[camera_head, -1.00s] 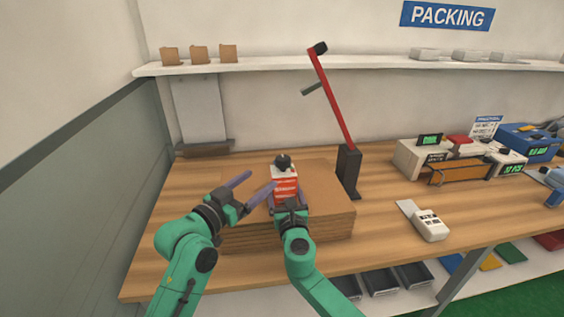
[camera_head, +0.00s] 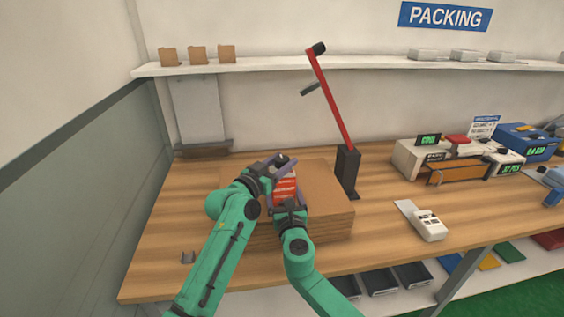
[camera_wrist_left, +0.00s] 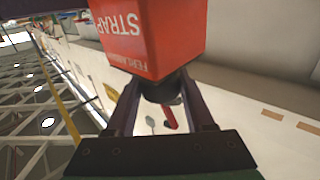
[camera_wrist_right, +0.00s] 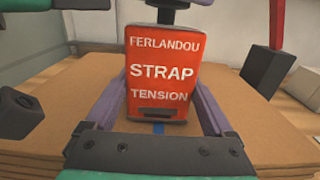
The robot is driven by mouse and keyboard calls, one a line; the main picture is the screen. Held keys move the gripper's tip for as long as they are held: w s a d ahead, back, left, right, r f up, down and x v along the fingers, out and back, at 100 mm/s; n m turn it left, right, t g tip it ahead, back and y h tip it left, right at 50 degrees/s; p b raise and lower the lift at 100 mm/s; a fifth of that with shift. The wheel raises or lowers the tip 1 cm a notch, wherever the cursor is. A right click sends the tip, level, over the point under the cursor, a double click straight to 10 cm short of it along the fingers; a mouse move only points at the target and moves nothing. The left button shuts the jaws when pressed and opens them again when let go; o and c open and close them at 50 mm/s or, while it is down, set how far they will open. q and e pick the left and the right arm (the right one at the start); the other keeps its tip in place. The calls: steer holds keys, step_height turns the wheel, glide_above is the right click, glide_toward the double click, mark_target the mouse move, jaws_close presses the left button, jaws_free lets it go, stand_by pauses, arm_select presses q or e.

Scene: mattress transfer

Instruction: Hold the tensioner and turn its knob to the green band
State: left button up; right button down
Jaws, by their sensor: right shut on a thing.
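My left gripper (camera_head: 273,163) is at the knob. In the left wrist view its fingers lie on both sides of the dark knob (camera_wrist_left: 161,90), seemingly not closed on it. No green band shows in any view.
The flat cardboard stack (camera_head: 325,222) lies on the wooden table (camera_head: 160,240). A black stand with a red lever (camera_head: 332,105) rises behind it. A white handheld device (camera_head: 428,226) lies to the right.

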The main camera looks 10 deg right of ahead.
arm_select(q)
jaws_close()
steer(key=shift+m+g+h, duration=0.3)
steer(key=shift+m+g, duration=0.1)
steer(key=shift+g+h, duration=0.3)
steer(key=shift+w+a+f+m+g+h, duration=0.1)
steer(key=shift+f+m+g+h, duration=0.1)
steer(key=shift+m+g+h, duration=0.35)
steer(key=shift+w+r+m+g+h, duration=0.15)
steer(key=shift+m+g+h, duration=0.3)
steer(key=shift+m+g, duration=0.35)
steer(key=shift+s+m+g+h, duration=0.2)
steer(key=shift+m+g+h, duration=0.2)
steer(key=shift+g, duration=0.35)
steer(key=o, duration=0.7)
jaws_free()
steer(key=shift+c, duration=0.2)
